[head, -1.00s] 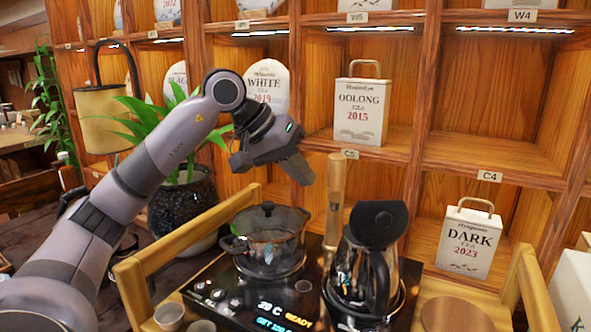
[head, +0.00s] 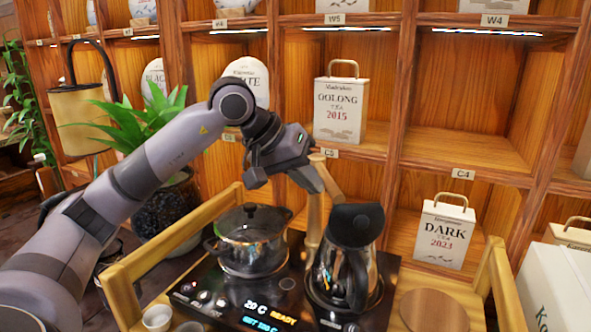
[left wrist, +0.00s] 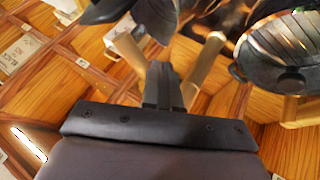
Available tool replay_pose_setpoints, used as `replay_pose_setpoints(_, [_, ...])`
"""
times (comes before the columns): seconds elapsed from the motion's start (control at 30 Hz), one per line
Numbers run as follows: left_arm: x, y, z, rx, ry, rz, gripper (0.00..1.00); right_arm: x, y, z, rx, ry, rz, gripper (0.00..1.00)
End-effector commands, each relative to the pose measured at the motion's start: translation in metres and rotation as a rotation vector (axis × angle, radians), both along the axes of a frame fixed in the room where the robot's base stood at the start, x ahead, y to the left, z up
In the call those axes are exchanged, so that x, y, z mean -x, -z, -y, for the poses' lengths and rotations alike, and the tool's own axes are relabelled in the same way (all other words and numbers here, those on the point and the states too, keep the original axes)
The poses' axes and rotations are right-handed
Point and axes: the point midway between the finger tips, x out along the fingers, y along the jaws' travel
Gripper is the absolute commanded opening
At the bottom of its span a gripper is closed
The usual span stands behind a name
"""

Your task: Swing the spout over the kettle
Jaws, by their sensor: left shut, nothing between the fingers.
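The wooden spout (head: 328,178) slants from the top of an upright wooden post (head: 313,225) down toward the kettle (head: 345,265), which has a black lid and handle. Its lower end is near the kettle's lid; I cannot tell whether it is fully above the opening. My left gripper (head: 317,184) is shut and empty, close beside the spout, partly covering it. In the left wrist view the shut fingers (left wrist: 163,82) lie between two wooden pieces, one on the left (left wrist: 128,50) and one on the right (left wrist: 205,70). Contact is unclear. My right gripper is out of view.
A lidded glass pot (head: 250,240) stands left of the kettle on the black heating panel (head: 225,295). A wooden tray rail (head: 190,228) runs along the left. A potted plant (head: 165,215) is behind my left arm. Shelves with tea tins (head: 340,110) stand behind.

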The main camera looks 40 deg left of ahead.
Motion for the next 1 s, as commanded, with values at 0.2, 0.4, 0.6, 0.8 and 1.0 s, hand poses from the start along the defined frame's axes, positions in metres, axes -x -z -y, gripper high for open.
replay_pose_setpoints(0.2, [-0.009, -0.002, 0.013, 0.001, 0.002, 0.001, 0.0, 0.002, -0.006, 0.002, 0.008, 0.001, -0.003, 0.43])
replay_pose_setpoints(0.4, [-0.014, -0.001, 0.019, 0.001, 0.0, 0.0, 0.0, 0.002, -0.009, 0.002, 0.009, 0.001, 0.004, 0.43])
replay_pose_setpoints(0.6, [-0.016, 0.0, 0.02, 0.001, -0.001, 0.0, 0.0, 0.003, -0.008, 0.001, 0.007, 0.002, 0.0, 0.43])
replay_pose_setpoints(0.8, [-0.016, 0.001, 0.02, 0.001, -0.001, 0.0, 0.0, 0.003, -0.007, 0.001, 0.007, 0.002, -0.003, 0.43])
replay_pose_setpoints(1.0, [-0.016, 0.001, 0.021, 0.0, 0.0, -0.001, 0.0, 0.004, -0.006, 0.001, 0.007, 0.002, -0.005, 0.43])
